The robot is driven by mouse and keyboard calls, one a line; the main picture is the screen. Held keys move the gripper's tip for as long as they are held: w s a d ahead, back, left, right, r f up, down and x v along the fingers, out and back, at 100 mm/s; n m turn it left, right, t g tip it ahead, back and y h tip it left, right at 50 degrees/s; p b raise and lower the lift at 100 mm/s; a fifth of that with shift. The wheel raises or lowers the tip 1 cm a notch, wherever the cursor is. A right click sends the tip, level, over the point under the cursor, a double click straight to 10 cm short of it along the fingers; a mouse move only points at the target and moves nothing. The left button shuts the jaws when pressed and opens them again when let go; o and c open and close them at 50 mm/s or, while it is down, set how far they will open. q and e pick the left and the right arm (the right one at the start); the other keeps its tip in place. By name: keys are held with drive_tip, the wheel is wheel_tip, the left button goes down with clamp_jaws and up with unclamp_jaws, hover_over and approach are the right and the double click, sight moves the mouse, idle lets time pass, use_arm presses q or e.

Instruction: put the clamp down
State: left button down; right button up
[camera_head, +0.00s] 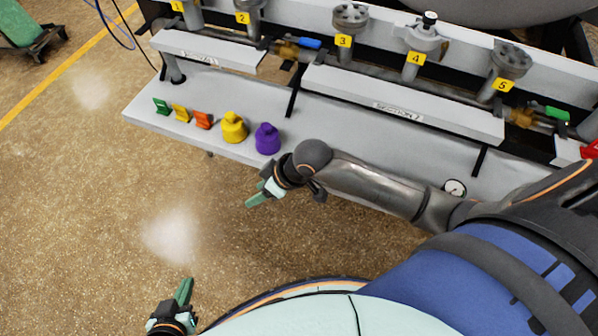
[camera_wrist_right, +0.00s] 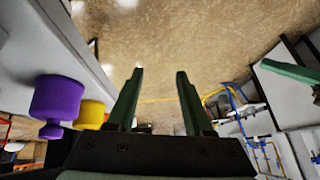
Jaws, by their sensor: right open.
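No clamp is held in my right gripper (camera_head: 260,188), which is open and empty just off the front edge of the grey shelf; its two green fingers stand apart in the right wrist view (camera_wrist_right: 160,78). A grey fitting with a black knob (camera_head: 425,36), possibly the clamp, sits on the port labelled 4; I cannot tell for certain. My left gripper (camera_head: 178,312) is low at the bottom edge, partly cut off, with one green finger clearly visible; its opening is unclear.
On the shelf (camera_head: 335,128) stand a purple knobbed piece (camera_head: 267,139), a yellow one (camera_head: 233,127), and small orange (camera_head: 203,119), yellow (camera_head: 180,113) and green (camera_head: 161,106) pieces. Several numbered ports line the back.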

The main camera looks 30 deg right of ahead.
drive_tip(key=s+d+f+m+t+h, duration=0.1)
drive_tip(key=s+d+f+m+t, duration=0.1)
drive_tip(key=s, duration=0.3)
drive_tip(key=s+d+f+m+t+h, duration=0.1)
drive_tip(key=s+d+f+m+t, duration=0.1)
drive_tip(key=s, duration=0.3)
drive_tip(key=shift+s+d+f+t, duration=0.3)
drive_tip(key=shift+f+t, duration=0.1)
drive_tip(key=shift+f, duration=0.1)
